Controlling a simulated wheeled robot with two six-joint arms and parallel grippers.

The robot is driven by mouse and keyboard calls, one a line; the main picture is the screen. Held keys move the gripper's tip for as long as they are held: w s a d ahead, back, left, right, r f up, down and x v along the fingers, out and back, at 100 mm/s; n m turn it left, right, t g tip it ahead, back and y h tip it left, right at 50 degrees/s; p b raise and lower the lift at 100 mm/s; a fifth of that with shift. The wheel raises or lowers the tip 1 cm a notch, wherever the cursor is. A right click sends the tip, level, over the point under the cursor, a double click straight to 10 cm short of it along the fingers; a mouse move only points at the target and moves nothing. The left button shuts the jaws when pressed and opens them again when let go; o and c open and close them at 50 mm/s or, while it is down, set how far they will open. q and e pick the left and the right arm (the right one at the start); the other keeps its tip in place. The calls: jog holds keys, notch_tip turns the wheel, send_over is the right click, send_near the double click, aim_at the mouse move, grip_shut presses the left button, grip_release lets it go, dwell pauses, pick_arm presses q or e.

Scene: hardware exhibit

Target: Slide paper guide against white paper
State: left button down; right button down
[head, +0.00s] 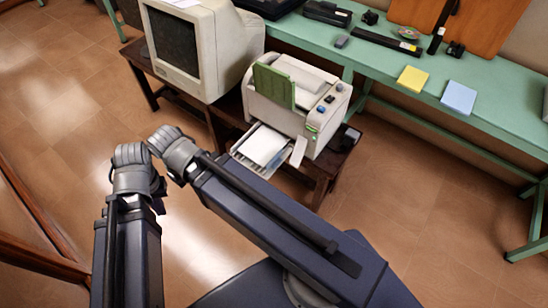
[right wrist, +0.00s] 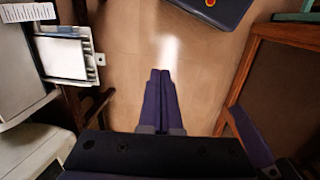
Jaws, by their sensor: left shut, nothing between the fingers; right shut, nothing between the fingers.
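White paper (head: 262,144) lies in the tray (head: 240,158) at the front of the beige printer (head: 295,105). The right wrist view shows the paper (right wrist: 62,57) at upper left, with a light tab with a hole (right wrist: 100,60) on the tray's right edge; I cannot tell if this is the paper guide. My left gripper (head: 132,162) is in front of the printer stand, left of the tray and clear of it. My right gripper (right wrist: 165,95) is shut and empty over bare floor, apart from the tray.
A green bench (head: 470,75) with tools and yellow and blue pads runs behind. A wooden frame (right wrist: 285,40) stands at right in the right wrist view. The floor between is clear.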

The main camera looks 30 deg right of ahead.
aim_at(274, 160)
jog(key=c, duration=1.6)
grip_release()
